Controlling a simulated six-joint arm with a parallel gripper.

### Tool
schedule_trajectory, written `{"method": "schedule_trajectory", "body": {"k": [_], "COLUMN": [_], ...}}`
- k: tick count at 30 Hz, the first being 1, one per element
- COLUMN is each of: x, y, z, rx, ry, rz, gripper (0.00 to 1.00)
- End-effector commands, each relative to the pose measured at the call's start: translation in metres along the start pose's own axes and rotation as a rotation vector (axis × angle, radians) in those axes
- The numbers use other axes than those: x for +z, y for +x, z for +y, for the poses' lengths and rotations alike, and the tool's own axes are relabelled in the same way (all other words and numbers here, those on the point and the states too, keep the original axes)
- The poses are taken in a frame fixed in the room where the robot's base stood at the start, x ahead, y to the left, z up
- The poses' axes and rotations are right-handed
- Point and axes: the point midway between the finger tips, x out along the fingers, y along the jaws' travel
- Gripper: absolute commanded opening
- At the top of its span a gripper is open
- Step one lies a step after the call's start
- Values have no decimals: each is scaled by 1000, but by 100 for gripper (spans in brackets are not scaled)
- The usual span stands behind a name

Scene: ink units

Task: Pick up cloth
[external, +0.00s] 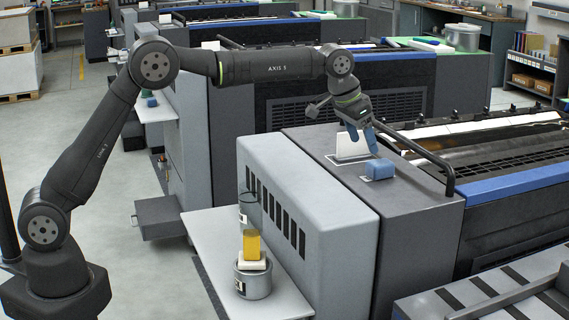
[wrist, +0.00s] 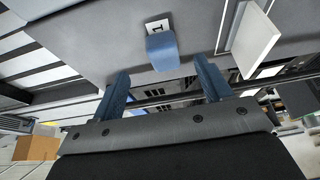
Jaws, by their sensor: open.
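A small blue folded piece (external: 379,169), which looks like the cloth, lies on a numbered white label on top of the grey press housing. In the wrist view the blue piece (wrist: 162,52) sits just ahead of the fingers, roughly centred between them. My gripper (external: 363,143) has blue fingers, points down and hangs a little above and to the left of the cloth. In the wrist view my gripper (wrist: 163,78) is open, with nothing between its fingers. It appears apart from the cloth.
A black rail (external: 420,152) runs to the right. A metal pot (external: 253,278) with a yellow item (external: 252,245) stands on the lower shelf.

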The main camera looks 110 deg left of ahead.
Motion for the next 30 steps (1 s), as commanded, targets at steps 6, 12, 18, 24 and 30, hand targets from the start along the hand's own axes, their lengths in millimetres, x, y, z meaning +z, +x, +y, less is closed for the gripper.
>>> {"method": "schedule_trajectory", "body": {"k": [6, 12, 18, 24, 30], "x": [0, 0, 0, -1, -1], "y": [27, 38, 67, 82, 82], "z": [0, -1, -2, -2, -2], "rx": [0, 0, 0, 1, 1], "ry": [0, 0, 0, 1, 1], "rz": [0, -1, -2, 2, 2], "gripper": [71, 71, 71, 71, 59]}}
